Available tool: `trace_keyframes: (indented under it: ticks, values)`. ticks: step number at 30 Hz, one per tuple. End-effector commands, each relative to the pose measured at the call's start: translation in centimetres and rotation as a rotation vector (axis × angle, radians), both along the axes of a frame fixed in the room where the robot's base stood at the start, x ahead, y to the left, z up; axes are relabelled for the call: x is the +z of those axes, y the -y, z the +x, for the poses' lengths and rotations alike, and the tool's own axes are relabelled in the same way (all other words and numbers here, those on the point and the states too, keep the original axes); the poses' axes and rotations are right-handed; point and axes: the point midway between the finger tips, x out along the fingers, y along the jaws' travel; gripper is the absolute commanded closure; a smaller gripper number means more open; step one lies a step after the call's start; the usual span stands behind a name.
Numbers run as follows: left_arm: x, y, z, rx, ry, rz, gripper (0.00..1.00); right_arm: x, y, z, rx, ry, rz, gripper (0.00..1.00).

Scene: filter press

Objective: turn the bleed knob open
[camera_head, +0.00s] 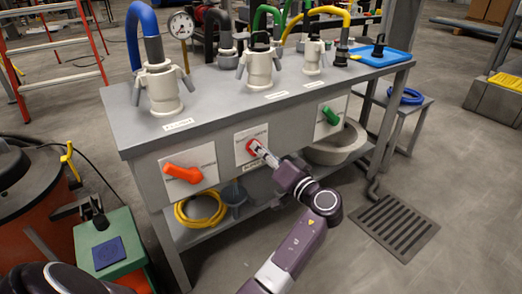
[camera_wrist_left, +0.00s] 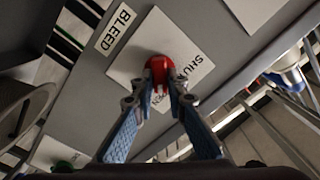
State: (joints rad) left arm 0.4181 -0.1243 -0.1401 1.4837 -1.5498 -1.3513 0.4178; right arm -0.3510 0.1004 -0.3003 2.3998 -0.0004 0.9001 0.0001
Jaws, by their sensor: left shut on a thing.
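The bleed knob (camera_head: 252,146) is red and sits on a white plate in the middle of the bench's front panel. In the left wrist view the red knob (camera_wrist_left: 160,68) stands on its white plate (camera_wrist_left: 150,42), beside a BLEED label (camera_wrist_left: 115,29). The plate's SHUT word is readable, and a second word is partly covered by the fingers. My left gripper (camera_head: 262,151) reaches the knob from the front right. Its fingertips (camera_wrist_left: 160,86) lie on both sides of the knob and are shut on it. My right gripper is not in view.
An orange-red handle (camera_head: 183,174) is on the plate to the left, and a green handle (camera_head: 331,116) on the plate to the right. A grey basin (camera_head: 337,147) and coiled yellow hose (camera_head: 199,209) are below. Valves with coloured hoses stand on the bench top (camera_head: 220,100).

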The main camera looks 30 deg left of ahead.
Motion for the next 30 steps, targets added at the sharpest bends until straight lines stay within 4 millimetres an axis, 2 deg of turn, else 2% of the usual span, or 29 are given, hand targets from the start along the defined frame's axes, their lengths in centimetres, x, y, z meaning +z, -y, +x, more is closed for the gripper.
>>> trace_keyframes:
  ticks: [1,2,3,7,17,20,27,30]
  values:
    - [-0.2,0.1,0.0,-0.001,-0.005,0.0,1.0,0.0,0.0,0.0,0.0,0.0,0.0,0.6]
    - [-0.2,0.1,0.0,-0.001,-0.005,0.0,0.86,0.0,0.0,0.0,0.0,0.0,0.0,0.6]
    - [-0.2,0.1,0.0,-0.001,-0.005,0.0,0.82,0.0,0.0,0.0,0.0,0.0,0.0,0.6]
    - [-0.1,0.1,0.0,-0.001,-0.004,-0.001,0.7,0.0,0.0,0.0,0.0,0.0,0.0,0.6]
    - [0.5,0.0,0.0,0.0,0.001,0.0,0.7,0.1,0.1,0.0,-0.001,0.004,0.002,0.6]
    - [1.8,0.0,0.0,0.0,0.004,-0.002,0.7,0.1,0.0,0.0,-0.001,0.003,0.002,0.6]
    - [6.7,0.0,0.0,0.0,0.007,0.0,0.7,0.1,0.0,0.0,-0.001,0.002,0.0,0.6]
    - [8.2,0.0,0.0,-0.001,0.004,-0.001,0.7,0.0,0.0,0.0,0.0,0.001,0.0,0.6]
